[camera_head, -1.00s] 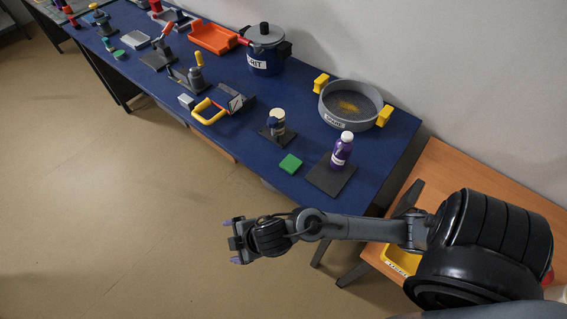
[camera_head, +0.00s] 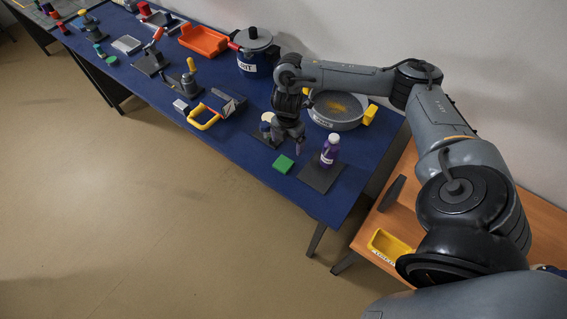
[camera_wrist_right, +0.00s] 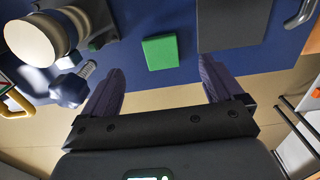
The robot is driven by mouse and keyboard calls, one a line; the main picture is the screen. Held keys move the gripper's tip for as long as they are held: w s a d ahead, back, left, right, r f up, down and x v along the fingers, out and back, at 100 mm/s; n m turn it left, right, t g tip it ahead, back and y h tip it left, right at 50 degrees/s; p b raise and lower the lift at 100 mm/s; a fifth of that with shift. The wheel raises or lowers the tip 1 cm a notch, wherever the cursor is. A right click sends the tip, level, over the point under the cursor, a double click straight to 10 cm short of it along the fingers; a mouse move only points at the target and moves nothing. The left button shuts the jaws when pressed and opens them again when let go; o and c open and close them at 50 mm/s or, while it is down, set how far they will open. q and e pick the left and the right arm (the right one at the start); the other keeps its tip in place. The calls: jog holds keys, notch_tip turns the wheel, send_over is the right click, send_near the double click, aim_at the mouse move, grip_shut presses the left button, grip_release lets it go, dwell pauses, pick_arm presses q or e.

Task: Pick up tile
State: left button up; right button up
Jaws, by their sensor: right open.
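The tile is a small flat green square (camera_head: 283,164) lying on the blue table near its front edge. In the right wrist view the green tile (camera_wrist_right: 160,52) shows ahead of the fingertips, in line with the gap between them. My right gripper (camera_head: 286,143) points down over the table, just behind the tile in the head view. In the right wrist view my right gripper (camera_wrist_right: 161,75) is open, with two purple fingers spread and nothing between them. The left gripper is not in view.
A purple bottle (camera_head: 330,151) on a dark plate stands right of the tile. A cream-topped jar (camera_head: 267,117) stands close by the gripper. A grey pan (camera_head: 341,122) with yellow handles is behind. A yellow-handled scoop (camera_head: 204,119) lies to the left.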

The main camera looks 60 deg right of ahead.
jog(key=b, duration=0.2)
send_over(286, 160)
jog(key=f, duration=0.4)
jog(key=shift+s+d+f, duration=0.15)
jog(key=shift+s+f, duration=0.05)
jog(key=shift+f, duration=0.05)
jog(key=shift+w+f+b, duration=0.15)
jog(key=shift+f+b, duration=0.35)
jog(key=shift+f, duration=2.15)
jog(key=c, duration=0.4)
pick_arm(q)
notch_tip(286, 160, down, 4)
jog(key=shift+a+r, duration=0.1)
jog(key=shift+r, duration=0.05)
pick_arm(e)
jog(key=c, duration=0.8)
jog(key=shift+r, duration=0.1)
